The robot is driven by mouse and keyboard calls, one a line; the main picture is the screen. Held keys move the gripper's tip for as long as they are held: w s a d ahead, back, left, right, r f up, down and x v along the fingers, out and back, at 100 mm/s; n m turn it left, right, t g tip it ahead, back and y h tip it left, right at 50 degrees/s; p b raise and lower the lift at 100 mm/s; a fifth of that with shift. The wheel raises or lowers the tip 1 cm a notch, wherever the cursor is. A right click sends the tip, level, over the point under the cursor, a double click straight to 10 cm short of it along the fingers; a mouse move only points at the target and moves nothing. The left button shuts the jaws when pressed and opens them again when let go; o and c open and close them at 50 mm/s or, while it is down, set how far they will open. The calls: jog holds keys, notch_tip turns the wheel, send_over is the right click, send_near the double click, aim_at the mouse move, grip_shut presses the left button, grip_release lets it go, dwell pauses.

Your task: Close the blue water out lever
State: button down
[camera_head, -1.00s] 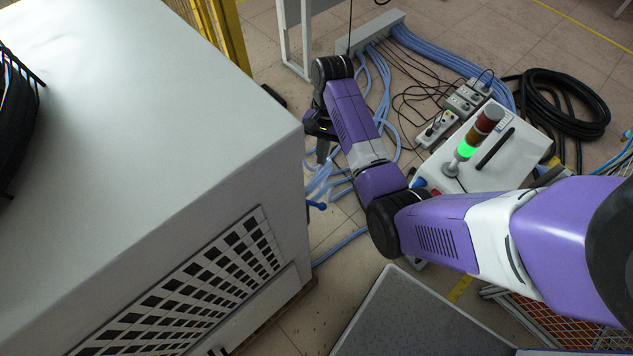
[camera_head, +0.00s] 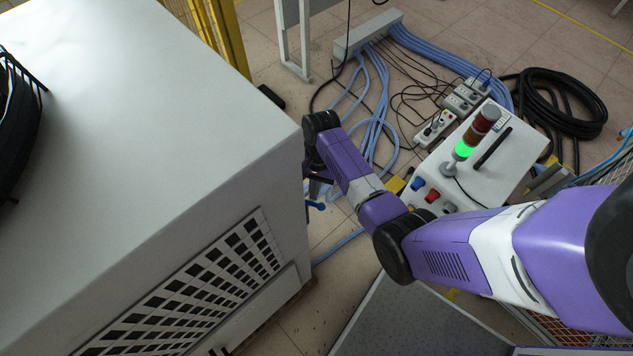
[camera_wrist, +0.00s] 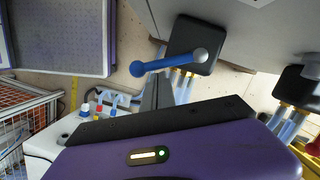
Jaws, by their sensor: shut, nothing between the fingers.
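The blue lever (camera_wrist: 168,63) is in the upper middle of the wrist view. Its bar runs left from a round silver pivot (camera_wrist: 201,55) on a black block (camera_wrist: 193,42) and ends in a rounded blue tip. In the head view the fingers are mostly hidden by my arm and the cabinet edge.
A second black block (camera_wrist: 298,88) with a silver fitting stands to the right in the wrist view. Light blue hoses (camera_head: 372,130) run across the floor. A white box with a signal tower (camera_head: 473,140) stands right of my arm. A grey-topped unit (camera_head: 420,320) is in front.

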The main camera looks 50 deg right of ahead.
aim_at(314, 205)
jog(key=shift+s+a+r+m+p, duration=0.15)
jog(key=shift+a+m+p, duration=0.1)
jog(key=shift+m+p, duration=0.25)
jog(key=a+m+p, duration=0.1)
jog(key=s+m+t+p, duration=0.1)
jog(key=m+p, duration=0.1)
jog(key=shift+a, duration=0.4)
jog(key=shift+s+a+m+p, duration=0.1)
jog(key=shift+a+m+p, duration=0.2)
jog(key=shift+a+p, duration=0.2)
jog(key=shift+a, duration=0.1)
dwell(0.4)
jog(key=shift+s+d+p, duration=0.1)
jog(key=shift+d+p, duration=0.25)
jog(key=shift+d, duration=0.1)
jog(key=s+d+r+p, duration=0.1)
jog(key=d+r, duration=0.4)
jog(key=r, duration=0.5)
jog(key=shift+d, duration=0.2)
